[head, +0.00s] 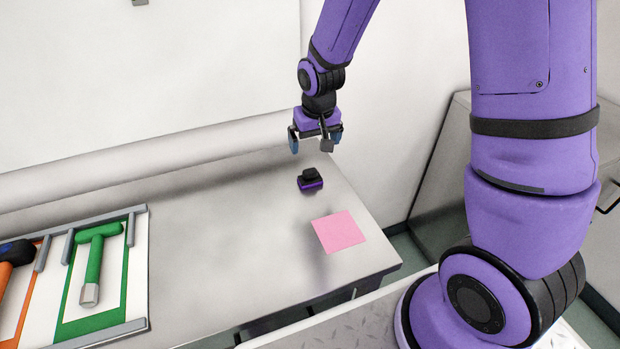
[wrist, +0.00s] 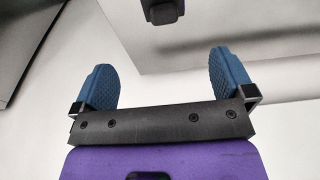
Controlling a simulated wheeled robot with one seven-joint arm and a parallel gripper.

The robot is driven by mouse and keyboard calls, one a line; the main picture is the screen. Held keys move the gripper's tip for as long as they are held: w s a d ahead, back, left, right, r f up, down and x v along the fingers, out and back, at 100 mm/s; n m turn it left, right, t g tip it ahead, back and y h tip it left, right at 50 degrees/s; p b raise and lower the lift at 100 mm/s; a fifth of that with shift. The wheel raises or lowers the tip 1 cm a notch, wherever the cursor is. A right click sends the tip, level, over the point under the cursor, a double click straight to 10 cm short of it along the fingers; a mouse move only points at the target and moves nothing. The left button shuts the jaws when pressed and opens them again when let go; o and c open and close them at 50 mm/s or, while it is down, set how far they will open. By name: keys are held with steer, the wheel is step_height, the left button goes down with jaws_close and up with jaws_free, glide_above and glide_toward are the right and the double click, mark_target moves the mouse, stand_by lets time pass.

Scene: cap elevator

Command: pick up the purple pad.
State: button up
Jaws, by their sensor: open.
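The purple pad (head: 312,185) is a small block with a purple base and a black knob-like top. It stands on the grey metal table near its right end. In the wrist view, a dark block (wrist: 163,13) at the top edge appears to be its black top; its purple base does not show there. My gripper (head: 315,142) hangs above the table, just behind and above the pad, and is apart from it. Its two blue fingers stand wide apart with nothing between them, as the wrist view (wrist: 160,68) also shows.
A flat pink square (head: 339,231) lies on the table in front of the pad. At the left, a tool board (head: 140,270) holds a green hammer (head: 95,262) and an orange-handled tool (head: 12,258). A wall runs behind the table. The table's middle (head: 220,215) is clear.

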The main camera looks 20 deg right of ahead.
mark_target(310, 169)
steer(key=shift+w+a+f, duration=0.15)
steer(key=shift+w+f, duration=0.05)
steer(key=shift+f, duration=0.7)
steer(key=shift+w+a+f, duration=0.1)
steer(key=shift+w+f, duration=0.1)
steer(key=shift+f, duration=1.55)
steer(key=shift+w+a+f, duration=0.1)
steer(key=shift+w+f, duration=0.1)
steer(key=shift+f, duration=1.6)
steer(key=shift+w+f, duration=0.2)
steer(key=shift+f, duration=1.55)
steer(key=c, duration=1.1)
steer(key=shift+r, duration=0.15)
